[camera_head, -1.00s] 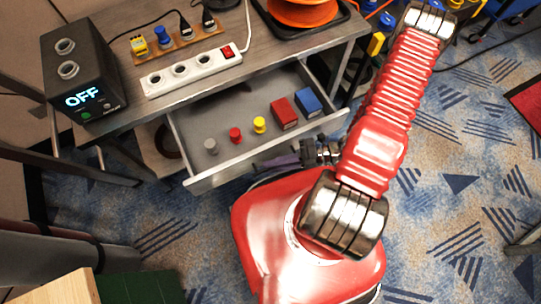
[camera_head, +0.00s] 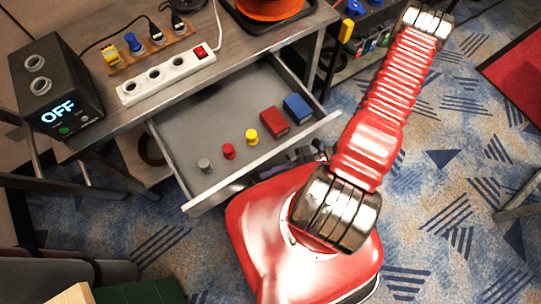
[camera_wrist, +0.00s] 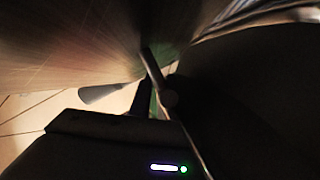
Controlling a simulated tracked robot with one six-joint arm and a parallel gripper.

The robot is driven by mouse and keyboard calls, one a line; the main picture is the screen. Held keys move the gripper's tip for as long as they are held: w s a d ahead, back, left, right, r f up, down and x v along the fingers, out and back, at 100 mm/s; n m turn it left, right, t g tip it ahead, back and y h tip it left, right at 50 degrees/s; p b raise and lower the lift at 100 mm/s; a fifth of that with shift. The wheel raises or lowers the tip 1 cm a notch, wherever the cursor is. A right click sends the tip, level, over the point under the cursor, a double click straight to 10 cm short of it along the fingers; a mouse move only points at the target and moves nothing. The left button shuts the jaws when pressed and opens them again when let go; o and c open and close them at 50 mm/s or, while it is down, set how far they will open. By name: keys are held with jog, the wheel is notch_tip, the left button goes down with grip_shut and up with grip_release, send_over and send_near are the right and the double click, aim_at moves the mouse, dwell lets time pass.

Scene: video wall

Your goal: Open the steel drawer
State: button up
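The steel drawer (camera_head: 188,143) is pulled well out from under the workbench in the head view. Its front panel (camera_head: 225,185) faces my red arm and base. Inside lie a grey knob (camera_head: 204,165), a red knob (camera_head: 228,151), a yellow knob (camera_head: 252,136), a red block (camera_head: 273,122) and a blue block (camera_head: 298,107). My gripper (camera_head: 297,160) is just outside the drawer front, low and partly hidden by my arm. The wrist view is dark and close to surfaces; a pale finger-like part (camera_wrist: 108,93) shows there. Whether my gripper is open or touches the drawer is unclear.
The workbench top (camera_head: 85,150) holds a black box reading OFF (camera_head: 55,100), a white power strip (camera_head: 165,77) and an orange spool (camera_head: 268,8). A table leg (camera_head: 312,65) stands right of the drawer. Patterned carpet (camera_head: 440,200) is free at right.

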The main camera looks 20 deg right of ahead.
jog(key=shift+o, duration=1.3)
jog(key=v, duration=1.4)
jog(key=shift+w+a, duration=0.1)
